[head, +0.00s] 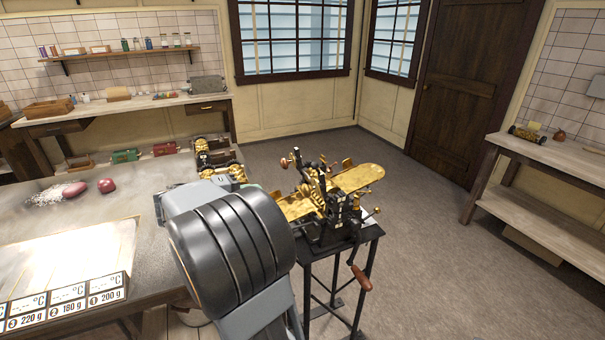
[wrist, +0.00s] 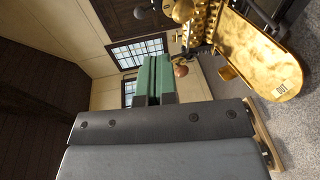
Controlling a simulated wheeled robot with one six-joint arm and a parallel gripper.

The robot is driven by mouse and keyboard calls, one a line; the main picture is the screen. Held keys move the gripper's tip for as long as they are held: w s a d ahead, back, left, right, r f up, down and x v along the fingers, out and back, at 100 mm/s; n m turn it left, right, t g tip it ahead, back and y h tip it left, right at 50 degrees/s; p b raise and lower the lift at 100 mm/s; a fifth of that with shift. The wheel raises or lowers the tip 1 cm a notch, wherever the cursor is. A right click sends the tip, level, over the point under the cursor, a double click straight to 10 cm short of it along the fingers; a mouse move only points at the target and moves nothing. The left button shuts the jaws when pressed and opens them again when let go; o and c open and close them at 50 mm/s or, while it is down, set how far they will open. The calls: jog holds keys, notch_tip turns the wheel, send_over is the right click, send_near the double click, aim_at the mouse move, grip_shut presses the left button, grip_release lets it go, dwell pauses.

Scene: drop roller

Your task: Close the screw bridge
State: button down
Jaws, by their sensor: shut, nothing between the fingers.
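The brass and black drop roller (head: 318,205) stands on a dark metal stand right of my arm. Dark upright parts with a red-brown ball knob (head: 284,162) rise at its top; I cannot tell which part is the screw bridge or how far it is open. In the wrist view, my gripper (wrist: 154,60) shows green fingers close together, shut and empty. A copper-coloured ball knob (wrist: 181,71) appears just right of the fingertips; I cannot tell whether they touch. The brass out tray (wrist: 262,55), marked OUT, lies further right. My arm hides part of the roller in the head view.
A wooden crank handle (head: 361,278) hangs from the machine's front. A worktable (head: 150,230) with red lumps (head: 75,190) and weight cards is at left. A side bench (head: 545,160) stands at right. The grey floor (head: 430,260) between is clear.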

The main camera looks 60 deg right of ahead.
jog(key=shift+m+g+h, duration=0.3)
jog(key=shift+g+h, duration=0.2)
jog(key=shift+h, duration=0.2)
jog(key=shift+w+d+r+p+x, duration=0.15)
jog(key=shift+p+x, duration=0.6)
jog(key=shift+x, duration=1.75)
jog(key=shift+w+d+r+p+x, duration=0.2)
jog(key=shift+p+x, duration=0.6)
jog(key=shift+x, duration=1.7)
jog(key=shift+w+a+r+p+x, duration=0.15)
jog(key=shift+p+x, duration=0.6)
jog(key=shift+x, duration=1.75)
jog(key=shift+w+d+r, duration=0.1)
jog(key=shift+d, duration=0.05)
